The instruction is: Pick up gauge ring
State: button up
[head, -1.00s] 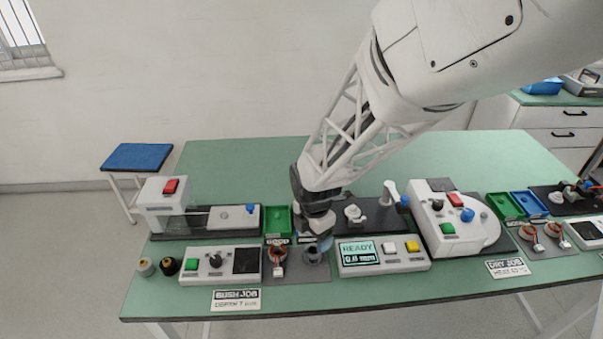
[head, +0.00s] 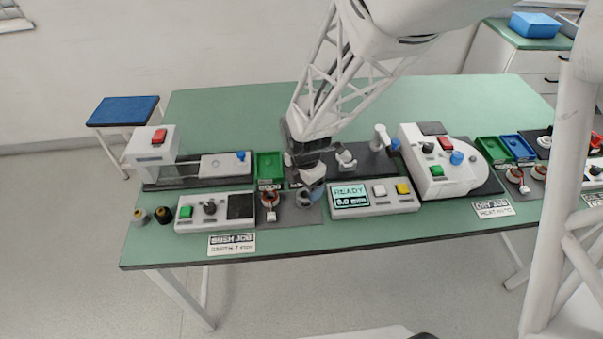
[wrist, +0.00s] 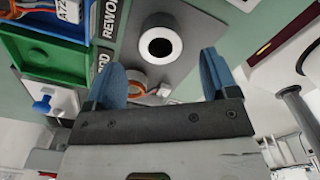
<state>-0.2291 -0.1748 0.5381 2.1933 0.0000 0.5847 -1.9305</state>
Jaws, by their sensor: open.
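A pale ring with a dark bore, which looks like the gauge ring, shows in the wrist view (wrist: 160,46) just beyond my fingertips. It stands on a grey mat (wrist: 196,34). In the head view, my gripper (head: 312,194) is low over the right part of that mat and largely hides what stands under it. My gripper (wrist: 162,62) is open, with two blue fingers and nothing between them. The ring appears roughly centred between the fingertips and apart from them. A stator with orange windings (head: 270,200) stands beside it on the mat, partly behind one finger in the wrist view.
A display unit (head: 373,200) reading READY stands right of the mat. A control box (head: 214,212) is on its left. A green tray (head: 269,166) and a press (head: 150,150) lie behind to the left. A dark fixture base (head: 372,163) is behind my gripper. The table's rear is clear.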

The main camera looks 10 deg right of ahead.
aim_at(305, 191)
jog(key=shift+f, duration=2.65)
jog(key=c, duration=1.2)
jog(key=shift+r, duration=0.2)
jog(key=shift+r, duration=0.9)
jog(key=shift+s+d+r, duration=0.1)
jog(key=shift+s+r, duration=0.25)
jog(key=shift+r, duration=0.45)
jog(key=s+d+r, duration=0.1)
jog(key=s+d, duration=0.2)
jog(key=s, duration=1.2)
jog(key=shift+d+r, duration=0.15)
jog(key=shift+d, duration=0.05)
